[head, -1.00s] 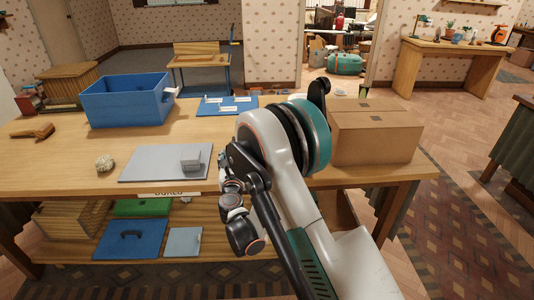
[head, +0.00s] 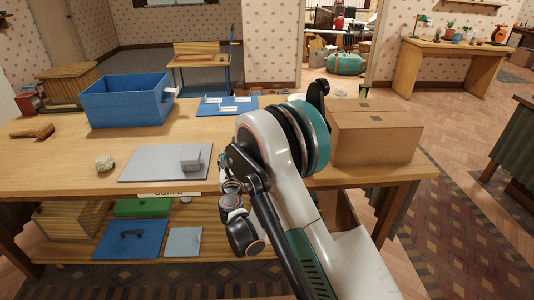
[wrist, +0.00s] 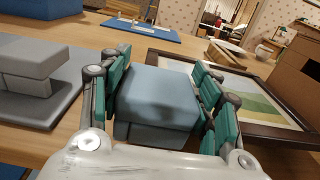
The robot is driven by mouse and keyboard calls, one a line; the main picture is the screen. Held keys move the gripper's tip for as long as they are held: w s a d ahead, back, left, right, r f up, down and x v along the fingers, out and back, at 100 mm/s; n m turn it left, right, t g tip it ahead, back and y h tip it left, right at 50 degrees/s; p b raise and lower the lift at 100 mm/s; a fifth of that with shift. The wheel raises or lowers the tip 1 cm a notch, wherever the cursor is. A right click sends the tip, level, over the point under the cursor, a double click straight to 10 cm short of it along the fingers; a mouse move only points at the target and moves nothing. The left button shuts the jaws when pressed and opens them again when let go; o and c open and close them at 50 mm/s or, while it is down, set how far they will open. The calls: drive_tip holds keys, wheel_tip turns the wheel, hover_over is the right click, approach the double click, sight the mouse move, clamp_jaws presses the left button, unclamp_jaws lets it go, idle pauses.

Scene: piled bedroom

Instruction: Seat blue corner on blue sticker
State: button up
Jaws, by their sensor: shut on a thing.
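My gripper (wrist: 158,82) is shut on a pale blue-grey block (wrist: 160,98) in the wrist view, its teal-padded fingers pressing either side. The block looks like the blue corner. In the head view the gripper and block are hidden behind my arm. A blue panel with small white labels (head: 211,110) lies at the back of the table; it also shows in the wrist view (wrist: 165,36). I cannot make out a blue sticker.
A grey board (head: 140,167) with a grey stepped block (head: 190,160) lies to the left. A blue bin (head: 124,104) stands behind it. A cardboard box (head: 375,140) stands at the right. A framed picture (wrist: 262,98) lies right of the held block.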

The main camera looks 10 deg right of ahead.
drive_tip(key=shift+f, duration=0.35)
idle(0.7)
drive_tip(key=o, duration=0.7)
drive_tip(key=shift+o, duration=0.2)
drive_tip(key=shift+s, duration=0.3)
drive_tip(key=shift+s, duration=0.35)
drive_tip(key=shift+s, duration=1.1)
drive_tip(key=o, duration=0.6)
drive_tip(key=shift+c, duration=0.2)
